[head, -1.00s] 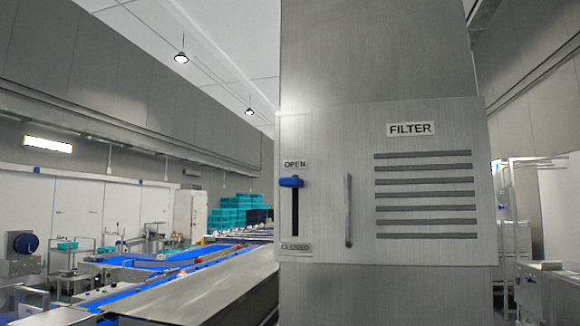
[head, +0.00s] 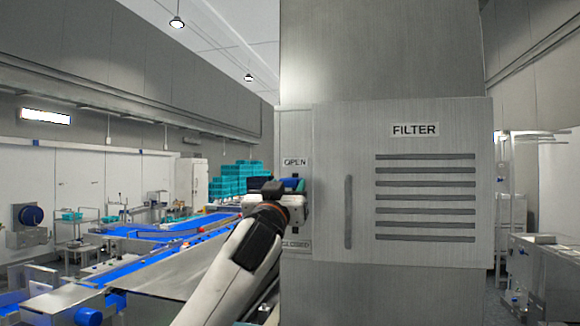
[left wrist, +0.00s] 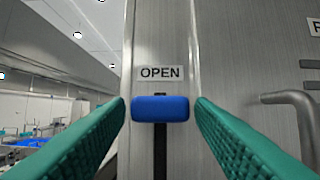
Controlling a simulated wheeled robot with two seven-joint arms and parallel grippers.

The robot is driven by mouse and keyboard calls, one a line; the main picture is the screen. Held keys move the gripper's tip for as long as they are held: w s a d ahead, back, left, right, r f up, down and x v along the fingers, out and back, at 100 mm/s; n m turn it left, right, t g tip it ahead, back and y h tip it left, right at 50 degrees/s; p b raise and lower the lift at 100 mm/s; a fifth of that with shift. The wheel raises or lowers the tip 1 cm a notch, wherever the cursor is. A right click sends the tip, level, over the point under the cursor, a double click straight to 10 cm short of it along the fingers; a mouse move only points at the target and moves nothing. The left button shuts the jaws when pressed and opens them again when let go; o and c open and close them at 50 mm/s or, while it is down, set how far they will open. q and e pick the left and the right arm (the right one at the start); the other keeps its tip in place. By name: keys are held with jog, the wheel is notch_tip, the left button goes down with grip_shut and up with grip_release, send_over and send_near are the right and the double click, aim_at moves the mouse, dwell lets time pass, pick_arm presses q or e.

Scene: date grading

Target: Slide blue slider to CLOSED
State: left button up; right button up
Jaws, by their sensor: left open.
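The blue slider (left wrist: 160,108) sits at the top of its dark vertical slot (left wrist: 160,155), just below the OPEN label (left wrist: 160,73), in the left wrist view. My left gripper (left wrist: 160,112) is open, with one teal finger on each side of the slider and visible gaps to both. In the head view my left gripper (head: 292,185) is at the slider panel and hides most of the slot and slider. The CLOSED label (head: 296,244) shows partly below it. My right gripper is not in view.
The FILTER panel (head: 420,160) has a vertical handle (head: 348,212) right of the slot, also close to the right finger in the left wrist view (left wrist: 300,110). A blue conveyor (head: 150,245) and teal crates (head: 238,185) stand to the left behind.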

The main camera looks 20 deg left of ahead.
aim_at(288, 186)
pick_arm(q)
jog(key=shift+p+x, duration=0.6)
jog(key=shift+x, duration=0.65)
jog(key=shift+w+r, duration=0.15)
jog(key=shift+w, duration=0.3)
pick_arm(e)
notch_tip(288, 186, up, 2)
jog(key=shift+r, duration=0.2)
